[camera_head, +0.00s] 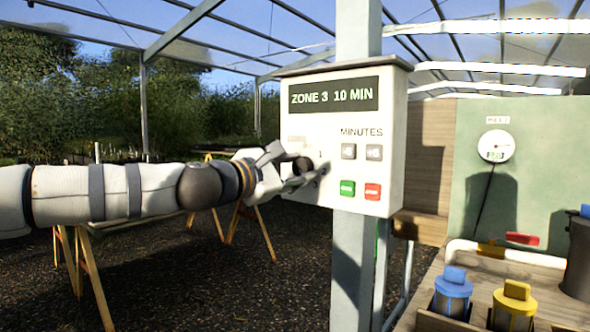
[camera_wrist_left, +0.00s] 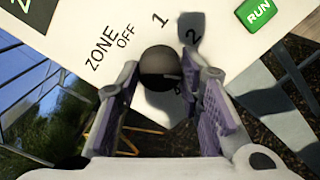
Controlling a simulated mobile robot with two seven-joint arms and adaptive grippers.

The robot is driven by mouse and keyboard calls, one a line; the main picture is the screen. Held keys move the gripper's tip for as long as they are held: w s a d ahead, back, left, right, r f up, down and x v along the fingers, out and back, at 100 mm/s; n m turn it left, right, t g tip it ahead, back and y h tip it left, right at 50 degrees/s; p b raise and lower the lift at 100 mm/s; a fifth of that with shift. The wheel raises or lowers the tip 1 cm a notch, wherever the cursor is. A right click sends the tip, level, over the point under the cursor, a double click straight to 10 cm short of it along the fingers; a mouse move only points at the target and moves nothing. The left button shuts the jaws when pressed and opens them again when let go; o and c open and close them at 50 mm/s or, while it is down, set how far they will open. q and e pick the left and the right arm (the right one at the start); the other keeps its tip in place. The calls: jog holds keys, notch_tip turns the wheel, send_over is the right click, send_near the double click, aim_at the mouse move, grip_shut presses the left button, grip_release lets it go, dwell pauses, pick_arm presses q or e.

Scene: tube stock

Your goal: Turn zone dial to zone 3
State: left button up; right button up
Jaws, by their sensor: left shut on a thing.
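The control box (camera_head: 398,120) is a white panel on a grey post, and its display (camera_head: 333,94) reads "ZONE 3 10 MIN". The zone dial (camera_head: 303,166) is a dark round knob at the panel's lower left. In the left wrist view the dial (camera_wrist_left: 160,68) sits between the two fingers, below the printed labels ZONE, OFF, 1 and 2. Another mark under the dial is partly hidden. My left gripper (camera_head: 288,167) is shut on the dial, its fingers on either side of the knob. My right gripper is not in view.
Grey MINUTES buttons (camera_head: 348,151), a green button (camera_head: 347,188) and a red button (camera_head: 373,191) lie right of the dial. At the right, a wooden bench holds a blue-capped filter (camera_head: 452,292), a yellow-capped one (camera_head: 514,305) and a white pipe (camera_head: 505,254). A gauge (camera_head: 496,146) hangs behind.

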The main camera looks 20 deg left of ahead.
pick_arm(q)
jog(key=o, duration=1.2)
jog(key=shift+c, duration=0.2)
jog(key=v, duration=1.2)
